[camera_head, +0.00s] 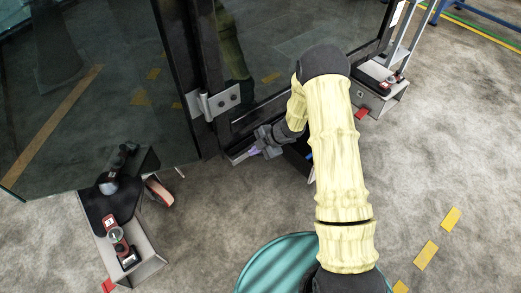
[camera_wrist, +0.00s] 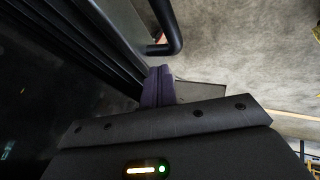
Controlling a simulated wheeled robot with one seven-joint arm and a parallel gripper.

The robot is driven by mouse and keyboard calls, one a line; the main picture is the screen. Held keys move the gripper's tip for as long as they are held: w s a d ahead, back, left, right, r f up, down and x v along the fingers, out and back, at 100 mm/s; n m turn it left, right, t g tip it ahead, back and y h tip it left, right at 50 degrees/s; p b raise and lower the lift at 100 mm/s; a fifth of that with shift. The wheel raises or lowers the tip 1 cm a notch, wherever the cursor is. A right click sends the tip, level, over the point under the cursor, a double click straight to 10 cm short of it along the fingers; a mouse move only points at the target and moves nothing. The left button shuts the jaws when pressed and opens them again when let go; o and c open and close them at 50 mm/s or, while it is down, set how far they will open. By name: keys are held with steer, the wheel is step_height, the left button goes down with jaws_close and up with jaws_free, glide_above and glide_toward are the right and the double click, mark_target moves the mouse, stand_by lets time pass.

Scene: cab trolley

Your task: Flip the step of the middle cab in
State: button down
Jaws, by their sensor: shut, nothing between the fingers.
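The middle cab (camera_head: 232,122) has a dark frame and glass. My gripper (camera_head: 254,152) is low beside its sill, with the fingers shut and empty. The purple fingers (camera_wrist: 158,86) also show in the wrist view, pointing along the dark frame. A dark flat plate, perhaps the step (camera_head: 298,158), shows partly behind my arm at the cab's foot. A grey plate also lies just right of the fingertips in the wrist view (camera_wrist: 207,92). I cannot tell whether the fingers touch it, nor its exact tilt.
A glass door (camera_head: 90,90) stands open at left on a hinge (camera_head: 218,101). A trolley-like unit with tools (camera_head: 140,262) stands at lower left, another (camera_head: 382,90) at upper right. A black bent bar (camera_wrist: 168,30) is ahead of the fingers. Grey floor at right is clear.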

steer(key=shift+d, duration=0.1)
stand_by(0.3)
steer(key=s+d+r+p, duration=0.2)
steer(key=s+d+r, duration=0.2)
steer(key=d+r, duration=0.4)
steer(key=shift+s+p, duration=0.4)
stand_by(0.3)
